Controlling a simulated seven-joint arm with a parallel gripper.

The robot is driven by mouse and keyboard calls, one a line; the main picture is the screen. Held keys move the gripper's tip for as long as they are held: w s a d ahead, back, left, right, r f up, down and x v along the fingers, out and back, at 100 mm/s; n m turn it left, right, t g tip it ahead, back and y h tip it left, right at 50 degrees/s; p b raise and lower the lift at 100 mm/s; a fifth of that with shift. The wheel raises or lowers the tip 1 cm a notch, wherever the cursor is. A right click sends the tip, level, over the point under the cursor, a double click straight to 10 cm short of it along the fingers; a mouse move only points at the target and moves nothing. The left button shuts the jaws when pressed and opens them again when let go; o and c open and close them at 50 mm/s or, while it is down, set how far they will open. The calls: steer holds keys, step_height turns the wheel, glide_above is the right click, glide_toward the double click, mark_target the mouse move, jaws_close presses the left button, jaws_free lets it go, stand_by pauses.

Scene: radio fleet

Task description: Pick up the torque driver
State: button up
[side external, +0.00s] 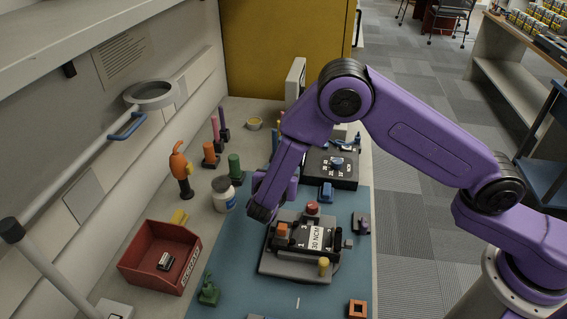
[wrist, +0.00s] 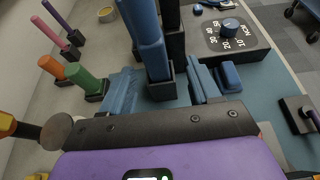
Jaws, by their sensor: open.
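Several upright handled tools stand in black holders, and I cannot tell for certain which is the torque driver. In the wrist view a tall blue-handled tool (wrist: 150,42) stands in a black base. My gripper (wrist: 160,84) is open, with one blue finger on each side of this tool's lower part. I cannot tell whether either finger touches it. In the side view my gripper (side external: 262,210) points down near the left edge of the blue mat, and it hides the tool between its fingers. A fixture (side external: 292,272) labelled 30 NCM lies in front of my gripper.
A dial box (side external: 345,178) stands behind my gripper, with a small blue block (side external: 326,192) near it. A green-handled tool (side external: 235,166), a white jar (side external: 223,195) and an orange tool (side external: 180,168) stand left. A red bin (side external: 150,277) sits at the front left.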

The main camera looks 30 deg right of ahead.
steer(key=shift+w+x, duration=0.25)
steer(key=shift+x, duration=2.5)
steer(key=shift+a+r, duration=0.15)
steer(key=shift+r, duration=0.1)
jaws_close()
